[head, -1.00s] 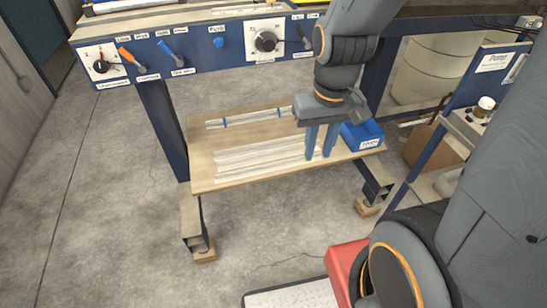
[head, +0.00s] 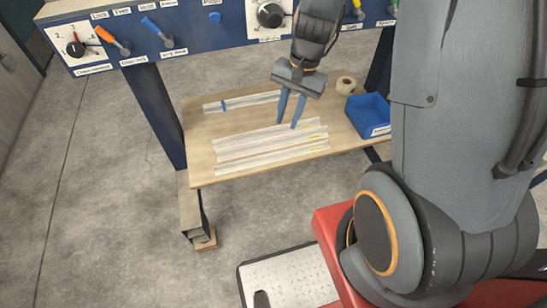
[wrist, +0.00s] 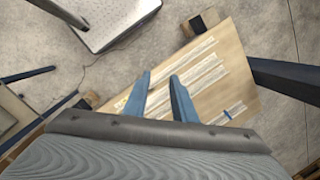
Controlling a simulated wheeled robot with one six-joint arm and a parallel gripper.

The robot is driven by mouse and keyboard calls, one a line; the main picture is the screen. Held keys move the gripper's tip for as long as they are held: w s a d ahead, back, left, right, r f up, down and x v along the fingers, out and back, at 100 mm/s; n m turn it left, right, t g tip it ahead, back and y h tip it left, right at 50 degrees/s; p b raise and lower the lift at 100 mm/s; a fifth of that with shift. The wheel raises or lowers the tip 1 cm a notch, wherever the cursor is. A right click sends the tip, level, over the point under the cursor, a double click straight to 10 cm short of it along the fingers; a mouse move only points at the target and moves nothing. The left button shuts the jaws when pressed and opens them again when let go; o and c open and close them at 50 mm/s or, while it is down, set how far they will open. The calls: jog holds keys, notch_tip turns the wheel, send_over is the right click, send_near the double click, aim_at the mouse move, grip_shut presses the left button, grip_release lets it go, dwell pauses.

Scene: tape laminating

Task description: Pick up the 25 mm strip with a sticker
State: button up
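Several pale strips (head: 262,149) lie side by side on a low wooden shelf under the blue bench; they also show in the wrist view (wrist: 193,75). Small yellow marks (head: 316,138) sit near their right ends. Farther back lies another pale strip (head: 250,101) with blue marks, one of them at its left part (head: 223,105). I cannot read any widths. My gripper (head: 286,124) has two blue fingers, apart and empty. It hangs above the shelf, over the gap between the back strip and the front strips. In the wrist view the open fingers (wrist: 160,80) point at the strips.
A blue bin (head: 368,115) and a tape roll (head: 346,85) stand at the shelf's right end. The bench front (head: 190,50) with knobs and levers overhangs the shelf. A bench leg (head: 161,120) stands at the left. The shelf's front left (head: 200,165) is bare wood.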

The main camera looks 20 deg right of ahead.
aim_at(275, 157)
jog(key=w+d+f+m, duration=0.1)
jog(key=w+f+m, duration=0.1)
jog(key=f, duration=0.3)
jog(key=w+d+f+m+y+b, duration=0.1)
jog(key=w+f+m, duration=0.2)
jog(key=f, duration=0.3)
jog(key=w+f+m+y+b, duration=0.1)
jog(key=w+f+m, duration=0.1)
jog(key=f+m, duration=0.2)
jog(key=shift+w+d+f, duration=0.2)
jog(key=shift+f, duration=0.4)
jog(key=shift+w+d+f, duration=0.15)
jog(key=shift+d+f, duration=0.05)
jog(key=shift+f, duration=0.35)
jog(key=shift+a+f+m, duration=0.15)
jog(key=shift+a+f, duration=0.1)
jog(key=shift+f, duration=0.3)
jog(key=shift+a+f+m, duration=0.15)
jog(key=shift+a+f, duration=0.1)
jog(key=shift+f, duration=0.3)
jog(key=shift+a+p+x, duration=0.2)
jog(key=shift+p+x, duration=0.25)
jog(key=shift+x, duration=0.9)
jog(key=shift+a+p+x, duration=0.25)
jog(key=shift+p+x, duration=0.15)
jog(key=shift+x, duration=0.95)
jog(key=shift+w+r, duration=0.15)
grip_shut()
